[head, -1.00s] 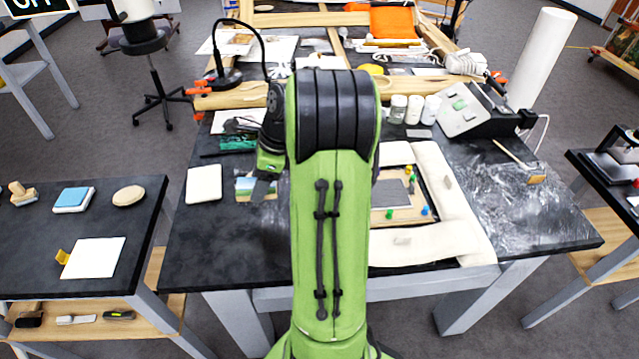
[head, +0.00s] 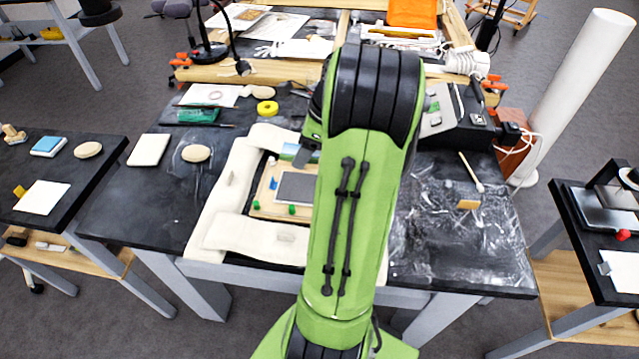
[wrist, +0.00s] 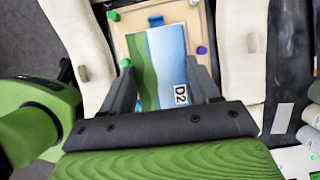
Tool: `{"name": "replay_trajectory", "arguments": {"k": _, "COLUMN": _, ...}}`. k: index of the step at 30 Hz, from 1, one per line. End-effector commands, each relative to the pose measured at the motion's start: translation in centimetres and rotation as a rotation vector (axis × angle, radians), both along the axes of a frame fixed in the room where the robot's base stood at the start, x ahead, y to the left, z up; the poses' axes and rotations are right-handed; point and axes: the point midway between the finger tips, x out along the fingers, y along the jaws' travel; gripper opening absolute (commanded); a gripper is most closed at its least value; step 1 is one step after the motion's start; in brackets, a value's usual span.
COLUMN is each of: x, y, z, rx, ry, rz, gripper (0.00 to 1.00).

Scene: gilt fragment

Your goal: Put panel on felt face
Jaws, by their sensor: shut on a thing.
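The panel is a small painted landscape (wrist: 165,62) in green, blue and white with a D2 label, shown in the wrist view. My gripper (wrist: 163,78) is shut on it, one finger at each side edge. In the head view the panel (head: 289,151) shows partly beside my gripper (head: 309,155), at the far end of a wooden board (head: 265,200). A dark grey rectangle (head: 297,187), which may be the felt face, lies on that board. In the wrist view the panel hides the board's middle. I cannot tell the gap below the panel.
Cream padded strips (head: 232,180) surround the board. Coloured pegs, one green (head: 292,209), stand around the grey rectangle. A pale oval (head: 196,153) and a white block (head: 148,150) lie left on the dark table. Clear film (head: 440,220) covers the right side. My arm hides the middle.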

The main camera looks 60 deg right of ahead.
Motion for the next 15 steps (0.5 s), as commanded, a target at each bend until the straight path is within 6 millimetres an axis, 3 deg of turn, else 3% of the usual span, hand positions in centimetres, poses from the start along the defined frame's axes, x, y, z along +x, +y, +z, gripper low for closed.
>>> {"name": "replay_trajectory", "arguments": {"k": 6, "x": 0.0, "y": 0.1, "z": -4.9, "rx": 0.005, "ry": 0.002, "rz": -0.001, "gripper": 0.31}}
{"name": "replay_trajectory", "arguments": {"k": 15, "x": 0.0, "y": 0.1, "z": -10.1, "rx": 0.003, "ry": 0.003, "rz": -0.001, "gripper": 0.31}}
